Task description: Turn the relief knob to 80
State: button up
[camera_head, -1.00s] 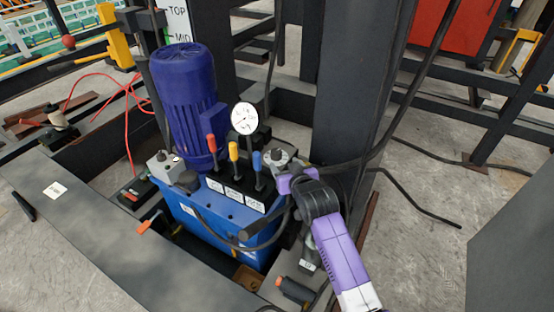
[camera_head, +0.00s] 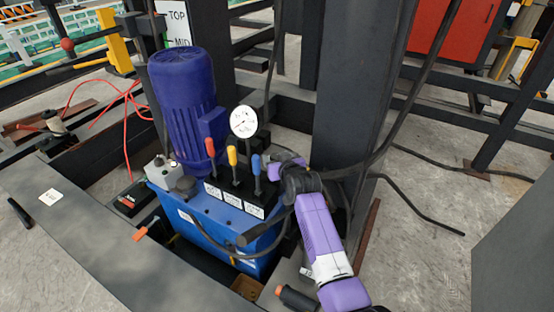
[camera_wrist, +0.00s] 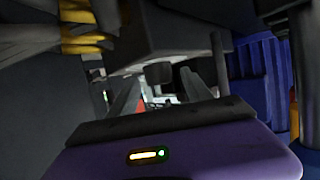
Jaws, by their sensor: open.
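The hydraulic unit is a blue tank (camera_head: 205,232) with a dark blue motor (camera_head: 185,100) and a round white pressure gauge (camera_head: 243,121). The gauge needle is too small to read. My gripper (camera_head: 276,163) is at the right side of the unit, just right of the blue lever, and largely covers the place of the grey relief knob. In the wrist view, my gripper's two fingers (camera_wrist: 158,98) stand apart. A small dark block (camera_wrist: 158,75) shows between and beyond them; I cannot tell whether it is the knob.
Red (camera_head: 210,147), yellow (camera_head: 233,156) and blue (camera_head: 257,166) levers stand close left of my gripper. A thick dark column (camera_head: 352,85) rises just behind it. Black hoses run beside my arm. Dark beams frame the unit; open floor (camera_head: 420,250) lies right.

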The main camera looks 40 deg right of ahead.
grip_shut()
jog(key=shift+s+d+n+t+y+b, duration=0.1)
jog(key=shift+d+n+t+y+b, duration=0.05)
jog(key=shift+n+t+y+b, duration=0.3)
jog(key=shift+d+f+n+y+b, duration=0.15)
jog(key=shift+f+n+y+b, duration=0.05)
jog(key=shift+n+y+b, duration=0.7)
jog(key=n+y+b, duration=0.1)
jog(key=y+b, duration=0.1)
jog(key=n+y+b, duration=0.2)
jog(key=b, duration=0.1)
jog(key=shift+d+f+t, duration=0.2)
jog(key=shift+t, duration=0.05)
jog(key=n+y+b, duration=0.1)
jog(key=b, duration=0.1)
jog(key=n+g+y+b, duration=0.1)
jog(key=n+y+b, duration=0.1)
jog(key=b, duration=0.1)
jog(key=n+y+b, duration=0.2)
jog(key=shift+d+r+g, duration=0.15)
jog(key=shift+r+g, duration=0.1)
jog(key=shift+g, duration=0.15)
jog(key=shift+r+y+b, duration=0.1)
jog(key=shift+y+b, duration=0.15)
jog(key=shift+b, duration=0.15)
